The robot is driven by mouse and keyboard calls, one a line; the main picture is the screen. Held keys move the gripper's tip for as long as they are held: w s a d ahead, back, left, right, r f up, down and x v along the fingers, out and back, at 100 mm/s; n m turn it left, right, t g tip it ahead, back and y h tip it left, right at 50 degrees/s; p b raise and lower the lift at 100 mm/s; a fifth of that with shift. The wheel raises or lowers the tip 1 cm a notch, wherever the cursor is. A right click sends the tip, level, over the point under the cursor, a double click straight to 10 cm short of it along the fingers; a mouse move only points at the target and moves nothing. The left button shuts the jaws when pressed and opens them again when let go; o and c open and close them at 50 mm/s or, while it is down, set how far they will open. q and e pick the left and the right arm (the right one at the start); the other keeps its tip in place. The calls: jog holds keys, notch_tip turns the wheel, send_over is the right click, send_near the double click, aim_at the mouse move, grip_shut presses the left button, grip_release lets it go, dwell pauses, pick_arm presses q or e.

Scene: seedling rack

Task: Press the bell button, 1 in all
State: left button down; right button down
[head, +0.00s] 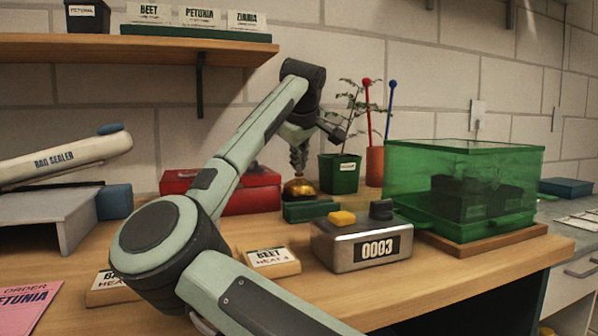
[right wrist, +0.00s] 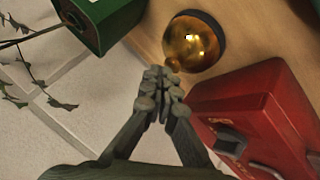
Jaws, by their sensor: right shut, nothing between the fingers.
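The bell (head: 300,188) is a shiny golden dome in the head view, between the red box and the counter box. It also shows in the right wrist view (right wrist: 194,42), on a dark round base with a small golden button (right wrist: 173,64) at its top. My right gripper (head: 299,172) points down just above the dome, shut and empty. In the right wrist view its closed fingertips (right wrist: 161,76) appear right beside the button; I cannot tell whether they touch. My left gripper is not in view.
A red box (head: 180,182) stands left of the bell, and a low green block (head: 312,211) in front. A metal counter box (head: 345,255) reads 0003. A potted plant (head: 339,174) stands behind; a green transparent case (head: 400,190) stands right.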

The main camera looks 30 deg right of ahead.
aim_at(299, 174)
jog(key=shift+r+p, duration=0.85)
jog(key=shift+r, duration=0.05)
notch_tip(299, 174, up, 5)
jog(key=p, duration=0.4)
dwell(0.8)
